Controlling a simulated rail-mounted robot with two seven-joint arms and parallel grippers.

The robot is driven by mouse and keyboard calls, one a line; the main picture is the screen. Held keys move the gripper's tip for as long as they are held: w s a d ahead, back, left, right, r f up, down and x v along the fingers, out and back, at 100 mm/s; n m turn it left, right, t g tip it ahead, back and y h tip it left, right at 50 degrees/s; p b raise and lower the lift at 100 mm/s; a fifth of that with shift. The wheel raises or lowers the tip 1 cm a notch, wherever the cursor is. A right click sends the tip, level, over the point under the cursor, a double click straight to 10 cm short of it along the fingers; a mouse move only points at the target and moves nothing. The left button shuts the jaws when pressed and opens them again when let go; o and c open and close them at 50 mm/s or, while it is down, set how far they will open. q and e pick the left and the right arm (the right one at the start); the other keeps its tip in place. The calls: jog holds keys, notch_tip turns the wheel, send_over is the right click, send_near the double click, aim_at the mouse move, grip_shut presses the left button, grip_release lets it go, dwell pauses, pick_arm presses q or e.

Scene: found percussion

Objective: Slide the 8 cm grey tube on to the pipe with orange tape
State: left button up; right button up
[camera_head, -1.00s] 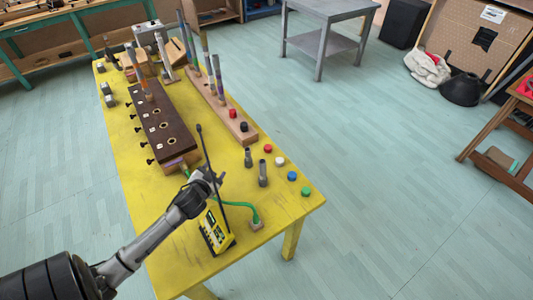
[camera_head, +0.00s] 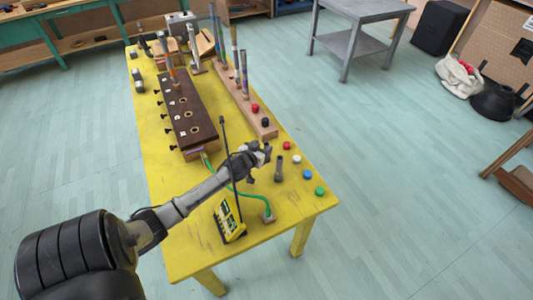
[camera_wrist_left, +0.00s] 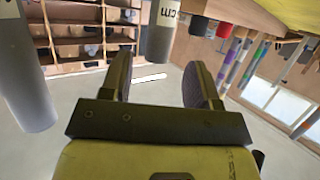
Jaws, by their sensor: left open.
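Two short grey tubes show in the left wrist view: one (camera_wrist_left: 162,35) with a part-readable "cm" mark, beyond and between the fingertips, and another (camera_wrist_left: 30,85) at the left edge. I cannot read which is 8 cm. In the head view one grey tube (camera_head: 279,169) stands upright on the yellow table, just right of my left gripper (camera_head: 262,154); the other is hidden behind the gripper. That gripper is open and empty, its fingers (camera_wrist_left: 160,78) apart. A pipe with an orange band (camera_head: 172,75) stands at the dark box. My right gripper is out of view.
A wooden rack (camera_head: 270,132) with several taped pipes and red and black caps runs beside the dark box (camera_head: 188,115). Loose red, white, blue (camera_head: 307,174) and green caps lie right of the tubes. A yellow meter (camera_head: 229,220), thin black rod and green cable (camera_head: 250,196) are near the arm.

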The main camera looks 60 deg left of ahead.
aim_at(265, 145)
pick_arm(q)
jog(key=shift+b+x, duration=0.7)
jog(key=shift+x, duration=1.95)
jog(key=shift+d, duration=0.2)
grip_shut()
